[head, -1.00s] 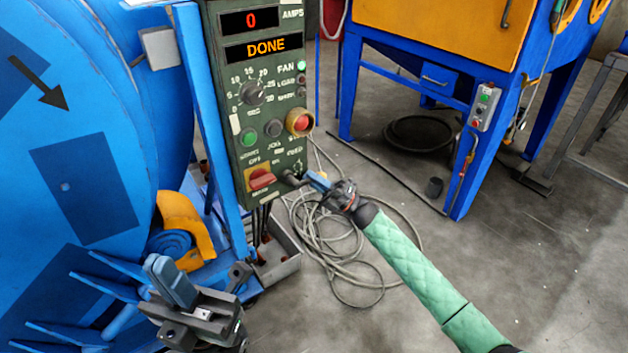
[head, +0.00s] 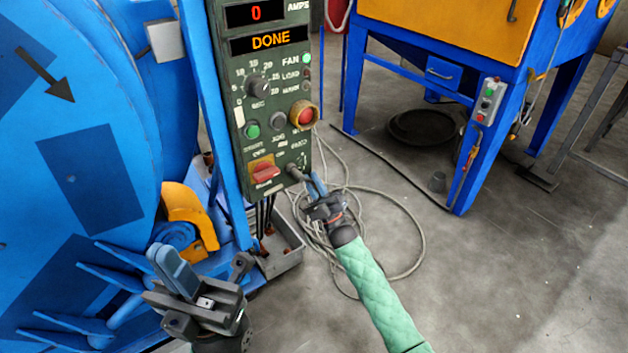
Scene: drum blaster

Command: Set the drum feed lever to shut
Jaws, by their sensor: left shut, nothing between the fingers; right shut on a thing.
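The green control panel (head: 228,100) stands upright at the centre left. The feed lever (head: 293,171) is a short dark handle low on its right side, slanting down to the right from its pivot. My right gripper (head: 315,184) is shut on the lever's outer end, its blue fingers hiding the tip. The lever's position marks are too small to read. My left gripper (head: 164,256) is shut and empty, below and left of the panel in front of the blue drum machine (head: 150,120).
Close left of the lever is a red rotary switch (head: 265,173) on a yellow plate. Above are buttons, a dial and a display (head: 270,40) reading DONE. A grey tray (head: 283,262) and coiled cable (head: 422,240) lie below. Open floor lies at right.

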